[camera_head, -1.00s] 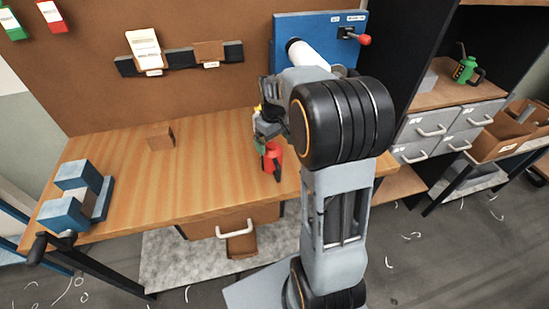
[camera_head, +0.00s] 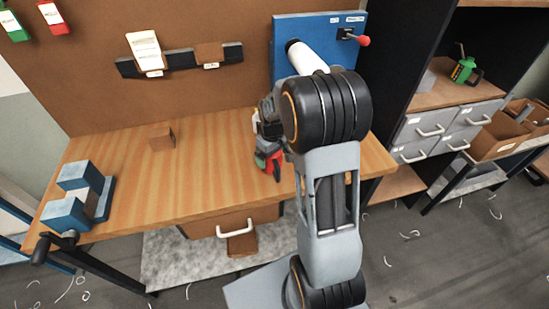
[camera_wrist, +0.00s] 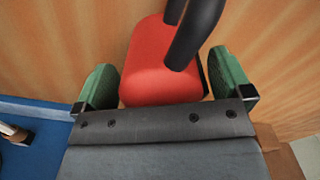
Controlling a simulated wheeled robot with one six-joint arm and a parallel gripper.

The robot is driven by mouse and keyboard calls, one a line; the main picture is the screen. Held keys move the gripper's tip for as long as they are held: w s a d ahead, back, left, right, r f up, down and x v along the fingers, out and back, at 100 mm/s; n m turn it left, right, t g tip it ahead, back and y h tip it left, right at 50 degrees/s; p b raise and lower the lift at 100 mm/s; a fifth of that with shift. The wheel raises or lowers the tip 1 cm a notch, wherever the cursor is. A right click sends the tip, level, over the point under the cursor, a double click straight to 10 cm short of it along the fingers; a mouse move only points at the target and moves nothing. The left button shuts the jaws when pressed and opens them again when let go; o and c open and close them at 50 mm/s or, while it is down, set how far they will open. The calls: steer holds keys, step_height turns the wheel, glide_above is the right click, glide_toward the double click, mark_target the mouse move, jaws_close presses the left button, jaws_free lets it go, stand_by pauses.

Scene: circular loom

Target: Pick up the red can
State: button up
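The red can (camera_wrist: 152,65) with a black handle (camera_wrist: 197,28) stands on the wooden workbench. In the head view the can (camera_head: 275,165) is near the bench's front edge, right of the middle, and partly hidden by my gripper (camera_head: 268,158). In the wrist view my gripper (camera_wrist: 164,76) has one green finger on each side of the red body. The fingers are spread around the can, with a narrow gap at the right finger; contact at the left finger is hard to tell.
A blue machine panel (camera_head: 293,28) with a white cylinder (camera_head: 306,58) and red-knobbed lever (camera_head: 362,40) stands behind my arm. A blue vise-like block (camera_head: 65,213) is at the bench's left end and a small brown block (camera_head: 161,136) near the back. The bench between is clear.

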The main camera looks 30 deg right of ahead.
steer(key=c, duration=1)
steer(key=shift+r, duration=0.1)
steer(key=shift+r, duration=0.45)
step_height(320, 180, up, 2)
steer(key=shift+r, duration=0.1)
steer(key=s+r, duration=0.2)
steer(key=r, duration=0.1)
steer(key=s+r+b, duration=0.1)
steer(key=s, duration=0.1)
steer(key=shift+a+r, duration=0.4)
steer(key=s+r, duration=0.1)
steer(key=s, duration=0.2)
steer(key=s+a+r+b, duration=0.1)
steer(key=s+r, duration=0.1)
steer(key=s, duration=0.1)
steer(key=s+a+r, duration=0.1)
steer(key=s+r, duration=0.1)
steer(key=s, duration=0.1)
steer(key=shift+s+b, duration=0.35)
steer(key=shift+b, duration=0.05)
